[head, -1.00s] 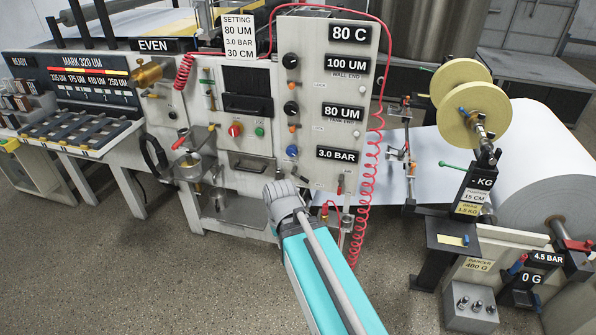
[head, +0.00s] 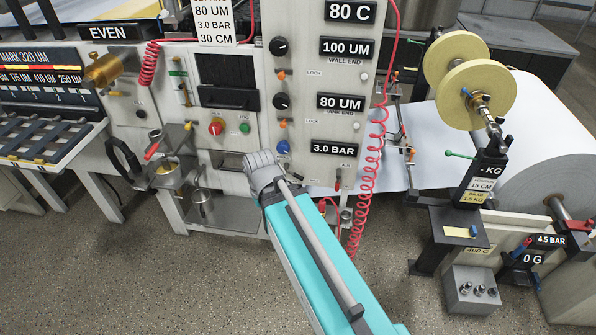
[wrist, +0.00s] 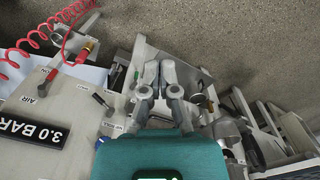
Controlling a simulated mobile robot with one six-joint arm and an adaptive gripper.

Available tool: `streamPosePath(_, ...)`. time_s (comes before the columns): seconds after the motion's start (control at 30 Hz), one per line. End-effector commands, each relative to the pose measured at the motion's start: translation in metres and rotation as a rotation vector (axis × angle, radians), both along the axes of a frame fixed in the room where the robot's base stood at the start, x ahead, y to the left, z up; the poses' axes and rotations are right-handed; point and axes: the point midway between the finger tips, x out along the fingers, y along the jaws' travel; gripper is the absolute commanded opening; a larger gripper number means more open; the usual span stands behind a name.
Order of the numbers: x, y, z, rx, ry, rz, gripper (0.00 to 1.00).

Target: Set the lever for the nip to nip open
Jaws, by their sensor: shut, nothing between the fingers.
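A small dark lever (wrist: 103,102) sticks out of the pale panel in the wrist view, beside a small label that I cannot read for certain; I take it to be the nip lever. In the head view it is a small dark piece (head: 296,177) next to my gripper, mostly too small to make out. My gripper (head: 262,160) is in front of the panel's lower left edge. In the wrist view my gripper (wrist: 160,68) is shut and empty, with its fingers to the right of the lever and apart from it.
The air lever (wrist: 50,80) stands near the 3.0 BAR display (wrist: 30,132); it also shows red in the head view (head: 338,178). A red coiled hose (head: 369,185) hangs right of the panel. The floor in front is clear.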

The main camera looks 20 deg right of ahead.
Motion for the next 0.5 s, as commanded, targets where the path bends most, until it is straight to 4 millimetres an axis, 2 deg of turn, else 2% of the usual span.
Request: streamPosePath(0.5, 0.0030, -0.0017, -0.0015, 0.005, -0.002, -0.006, 0.00)
